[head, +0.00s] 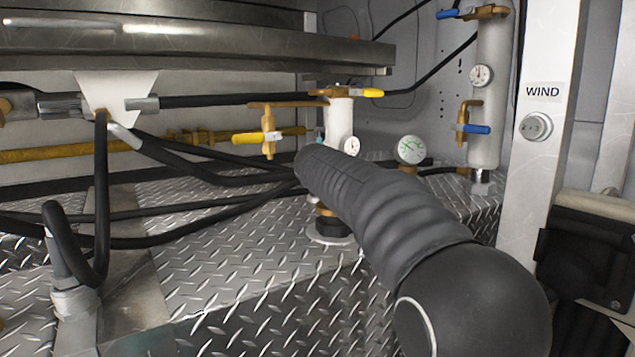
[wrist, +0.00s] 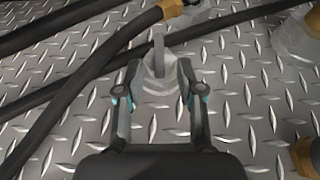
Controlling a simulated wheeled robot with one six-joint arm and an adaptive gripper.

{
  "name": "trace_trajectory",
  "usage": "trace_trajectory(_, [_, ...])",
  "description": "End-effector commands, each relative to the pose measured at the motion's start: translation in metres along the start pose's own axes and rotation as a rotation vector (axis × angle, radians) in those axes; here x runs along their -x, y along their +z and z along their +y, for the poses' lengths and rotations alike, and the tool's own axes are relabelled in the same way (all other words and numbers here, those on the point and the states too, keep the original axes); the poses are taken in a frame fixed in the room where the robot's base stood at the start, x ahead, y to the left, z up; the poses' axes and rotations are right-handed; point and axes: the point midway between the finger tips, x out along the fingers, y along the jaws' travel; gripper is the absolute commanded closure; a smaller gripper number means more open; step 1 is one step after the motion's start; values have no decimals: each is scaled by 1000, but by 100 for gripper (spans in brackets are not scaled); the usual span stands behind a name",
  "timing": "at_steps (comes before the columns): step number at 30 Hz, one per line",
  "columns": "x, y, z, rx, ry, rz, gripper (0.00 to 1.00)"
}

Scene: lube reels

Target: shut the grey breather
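In the wrist view, a grey fitting (wrist: 159,84) with a thin upright grey lever sits on the tread plate. It appears to be the grey breather, though no label shows on it. My gripper (wrist: 158,72) is open, with one fingertip on each side of the fitting. I cannot tell whether either finger touches it. In the head view my dark sleeved arm reaches toward the middle, and my gripper and the grey fitting are hidden there.
Black hoses (wrist: 75,95) cross the plate left of the fitting. Yellow-handled valves (head: 258,138) and a round gauge (head: 411,150) stand around my arm. Blue-handled valves (head: 476,129) are on the right, beside a post with a WIND label (head: 543,91). A metal shelf (head: 200,48) overhangs the left.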

Motion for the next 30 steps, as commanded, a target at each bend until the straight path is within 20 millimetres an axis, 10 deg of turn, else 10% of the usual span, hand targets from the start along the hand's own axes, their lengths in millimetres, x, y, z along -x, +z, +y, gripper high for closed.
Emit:
trace_trajectory(13, [-9, 0, 1, 0, 1, 0, 62])
trace_trajectory(18, [-9, 0, 1, 0, 1, 0, 100])
trace_trajectory(30, [-11, -3, 6, -22, -62, 10, 100])
